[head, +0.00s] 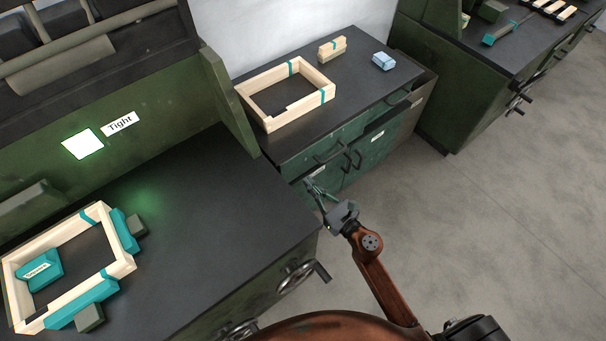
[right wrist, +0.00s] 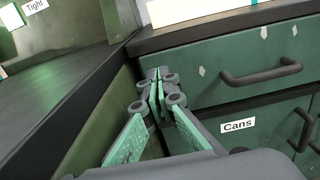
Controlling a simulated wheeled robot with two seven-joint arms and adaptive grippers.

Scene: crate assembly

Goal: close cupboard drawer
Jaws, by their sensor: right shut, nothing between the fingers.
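The cupboard (head: 365,75) has a black top and a green front. A green drawer front (head: 300,160) runs under the top, with a dark bar handle (head: 330,154). In the right wrist view the drawer front (right wrist: 215,70) fills the upper right, with its handle (right wrist: 262,73). It looks about level with the cupboard front; I cannot tell whether a small gap is left. My right gripper (head: 312,186) is shut and empty, low in front of the cupboard's left end. Its closed fingers (right wrist: 156,88) point at the drawer's left end; contact is unclear. My left gripper is not in view.
Doors with a "Cans" label (right wrist: 238,125) are below. A green-sided workbench (head: 215,200) stands close on the left. Floor (head: 480,220) is clear at right.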

